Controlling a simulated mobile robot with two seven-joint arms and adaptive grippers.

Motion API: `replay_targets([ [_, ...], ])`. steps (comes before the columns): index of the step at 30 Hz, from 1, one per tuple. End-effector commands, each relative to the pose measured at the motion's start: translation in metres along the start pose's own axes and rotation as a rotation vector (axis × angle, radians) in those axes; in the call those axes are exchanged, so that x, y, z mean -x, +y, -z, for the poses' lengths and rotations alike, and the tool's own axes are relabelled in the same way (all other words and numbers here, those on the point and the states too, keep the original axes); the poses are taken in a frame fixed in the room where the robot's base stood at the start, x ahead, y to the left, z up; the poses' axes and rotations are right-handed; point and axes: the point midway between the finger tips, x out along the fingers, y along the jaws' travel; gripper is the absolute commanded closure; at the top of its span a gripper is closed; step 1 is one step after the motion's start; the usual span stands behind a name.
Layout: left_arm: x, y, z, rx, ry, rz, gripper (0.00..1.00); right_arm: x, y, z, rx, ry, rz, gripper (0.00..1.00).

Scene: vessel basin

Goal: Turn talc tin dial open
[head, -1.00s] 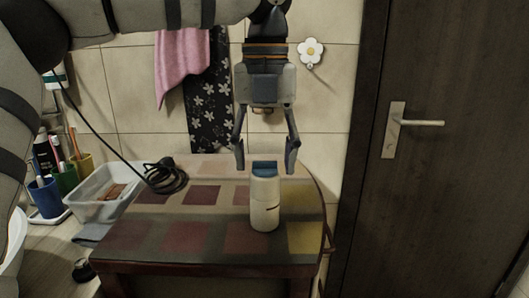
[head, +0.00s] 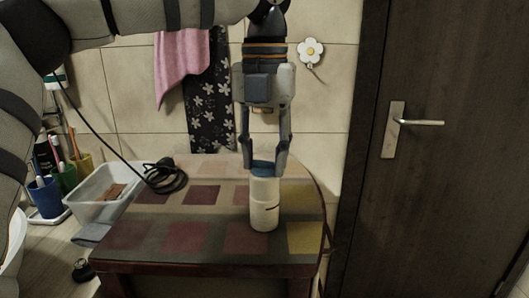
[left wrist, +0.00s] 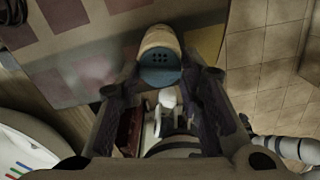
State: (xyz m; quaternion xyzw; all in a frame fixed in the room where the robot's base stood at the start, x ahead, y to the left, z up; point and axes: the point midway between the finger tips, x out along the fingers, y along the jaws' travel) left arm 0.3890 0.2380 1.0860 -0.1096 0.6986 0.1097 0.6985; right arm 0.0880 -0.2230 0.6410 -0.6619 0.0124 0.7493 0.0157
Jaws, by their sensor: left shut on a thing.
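The talc tin (head: 264,208) stands upright near the front right of the small table. It is a cream cylinder with a blue dial (head: 263,168) on top. My left gripper (head: 264,168) comes down from above, and its fingers are shut on the dial, one on each side. In the left wrist view the blue dial (left wrist: 160,76) shows several dark holes and sits between the fingertips, with the cream tin body (left wrist: 160,40) beyond it. My right gripper is not in view.
The small table (head: 165,238) has a checkered top, with a black coiled cable (head: 165,177) at its back left. A white plastic basket (head: 98,205) and cups with toothbrushes stand to the left. A dark door (head: 450,190) is at the right. The tabletop around the tin is clear.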

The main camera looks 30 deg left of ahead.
Motion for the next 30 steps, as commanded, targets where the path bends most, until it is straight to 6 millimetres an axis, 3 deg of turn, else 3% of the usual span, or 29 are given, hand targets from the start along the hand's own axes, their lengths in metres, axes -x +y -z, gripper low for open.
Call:
replay_targets([
  [30,-0.0006,-0.0001,-0.0002,-0.956,0.001,0.001,0.94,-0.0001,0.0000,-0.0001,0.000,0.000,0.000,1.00],
])
